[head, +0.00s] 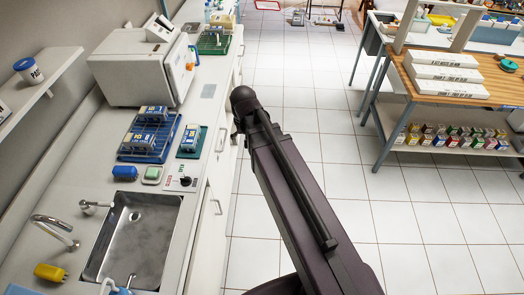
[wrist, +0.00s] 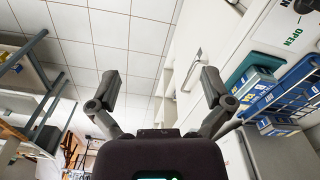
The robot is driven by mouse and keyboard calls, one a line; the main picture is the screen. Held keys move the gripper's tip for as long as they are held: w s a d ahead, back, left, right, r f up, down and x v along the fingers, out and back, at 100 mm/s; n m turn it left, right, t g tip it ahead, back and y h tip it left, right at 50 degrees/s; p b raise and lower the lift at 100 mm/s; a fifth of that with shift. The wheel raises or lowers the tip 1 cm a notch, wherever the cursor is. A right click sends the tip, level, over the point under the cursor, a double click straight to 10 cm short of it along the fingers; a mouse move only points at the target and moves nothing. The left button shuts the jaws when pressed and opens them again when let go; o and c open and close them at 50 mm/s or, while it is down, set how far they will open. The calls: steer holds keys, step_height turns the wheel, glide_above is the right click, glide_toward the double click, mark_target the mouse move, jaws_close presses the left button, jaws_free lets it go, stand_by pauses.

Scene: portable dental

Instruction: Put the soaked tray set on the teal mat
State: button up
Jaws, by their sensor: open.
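A blue wire rack (head: 126,153) on the left counter holds blue-and-white packs (head: 153,114). I cannot tell which is the soaked tray set. A small teal mat (head: 182,154) lies to its right near the counter edge, with an upright blue-and-white pack (head: 190,138) on it. In the wrist view the blue rack (wrist: 290,85), the teal mat (wrist: 238,70) and a pack (wrist: 258,82) show at the right. My gripper (wrist: 160,88) is open, its fingers spread with nothing between them, apart from the rack and mat. In the head view my arm hides it.
The counter carries a steel sink (head: 150,245), a faucet (head: 55,228), a blue box (head: 125,172) and a white sterilizer (head: 140,70). A green rack (head: 215,42) stands farther back. A wooden-topped bench (head: 430,90) is at right. The tiled floor between is clear.

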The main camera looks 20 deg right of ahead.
steer(key=s+d+n, duration=0.1)
steer(key=s+d, duration=0.2)
steer(key=s, duration=0.3)
steer(key=shift+d, duration=0.4)
stand_by(1.2)
